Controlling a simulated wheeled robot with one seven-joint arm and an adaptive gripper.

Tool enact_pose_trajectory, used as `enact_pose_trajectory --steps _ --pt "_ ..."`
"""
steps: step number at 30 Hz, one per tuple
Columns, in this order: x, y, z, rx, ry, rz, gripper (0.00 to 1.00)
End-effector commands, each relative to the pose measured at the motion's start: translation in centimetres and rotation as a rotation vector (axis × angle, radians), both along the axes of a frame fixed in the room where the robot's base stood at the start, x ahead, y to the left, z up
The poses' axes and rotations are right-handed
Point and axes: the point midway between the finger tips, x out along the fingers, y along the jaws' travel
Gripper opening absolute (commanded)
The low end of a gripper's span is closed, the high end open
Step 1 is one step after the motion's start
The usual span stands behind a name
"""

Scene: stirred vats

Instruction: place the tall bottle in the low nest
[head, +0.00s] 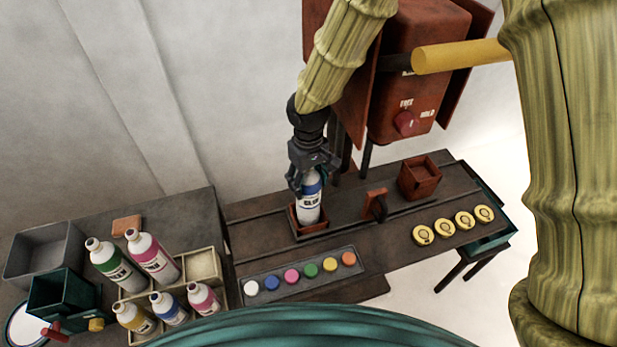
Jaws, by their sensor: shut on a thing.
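My gripper (310,186) is shut on a white bottle with a blue label (309,206), gripping it near its top. The bottle stands about upright. Its lower end is inside a low, open reddish-brown nest (296,226) on the dark bench. The nest's walls hide the base, so I cannot tell whether it touches the floor of the nest. Another reddish-brown box (420,185) sits farther right on the bench.
A small brown upright block (376,206) stands between the two boxes. A paint tray (245,302) and several yellow discs (464,220) lie in front. A bottle crate (221,283) with bottles stands at left. A red machine (412,75) stands behind.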

Motion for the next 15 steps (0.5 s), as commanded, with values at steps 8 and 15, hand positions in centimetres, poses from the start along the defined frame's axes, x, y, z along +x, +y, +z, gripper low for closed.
enact_pose_trajectory --steps 8,15 --pt "0.02 -0.02 -0.19 0.001 -0.001 0.0 0.0" --pt "-0.01 -0.03 -0.56 -0.001 0.001 0.0 0.61"
